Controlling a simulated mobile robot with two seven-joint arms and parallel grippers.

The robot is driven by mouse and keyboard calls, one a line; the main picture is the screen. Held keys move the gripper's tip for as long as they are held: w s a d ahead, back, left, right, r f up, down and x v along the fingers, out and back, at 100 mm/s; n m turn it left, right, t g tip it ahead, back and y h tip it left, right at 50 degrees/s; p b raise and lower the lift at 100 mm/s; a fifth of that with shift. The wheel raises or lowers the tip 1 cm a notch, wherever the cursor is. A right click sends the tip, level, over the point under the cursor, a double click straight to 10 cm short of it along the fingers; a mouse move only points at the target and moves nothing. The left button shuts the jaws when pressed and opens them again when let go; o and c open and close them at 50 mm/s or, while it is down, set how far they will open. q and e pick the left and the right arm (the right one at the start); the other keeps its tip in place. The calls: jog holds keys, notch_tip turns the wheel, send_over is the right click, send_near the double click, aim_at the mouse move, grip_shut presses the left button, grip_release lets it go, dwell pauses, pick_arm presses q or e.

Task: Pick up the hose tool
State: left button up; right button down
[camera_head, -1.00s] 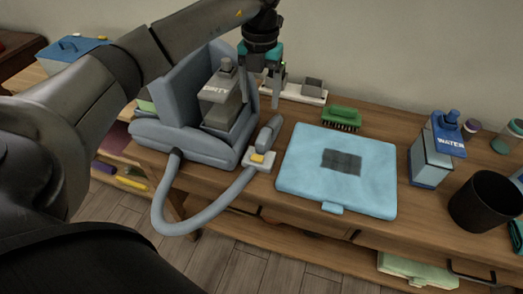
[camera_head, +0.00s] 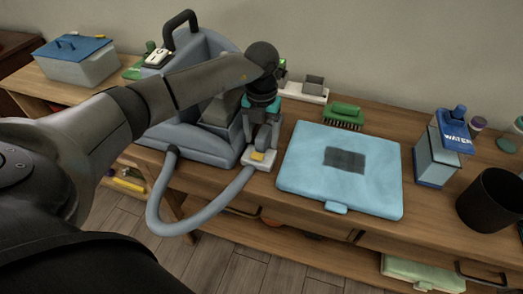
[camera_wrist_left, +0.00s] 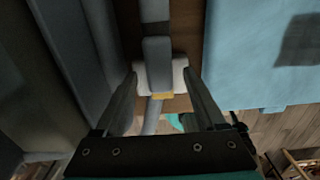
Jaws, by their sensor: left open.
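The hose tool (camera_head: 260,161) rests on the wooden table in front of the blue-grey machine. It has a grey handle, a pale wide head and a yellow piece, and a grey hose (camera_head: 205,212) loops from the machine to it. My left gripper (camera_head: 261,143) is directly above it, pointing down, and hides most of the handle. In the left wrist view the open fingers stand on either side of the hose tool (camera_wrist_left: 157,58), with space beside the grey handle. I cannot tell whether the fingertips touch the pale head. My right gripper is not in view.
The blue-grey machine (camera_head: 190,143) stands close on the left. A light blue case (camera_head: 300,175) lies close on the right. The table's front edge is near.

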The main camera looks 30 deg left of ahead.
pick_arm(q)
jog(key=shift+f, duration=0.15)
grip_shut()
dwell(0.5)
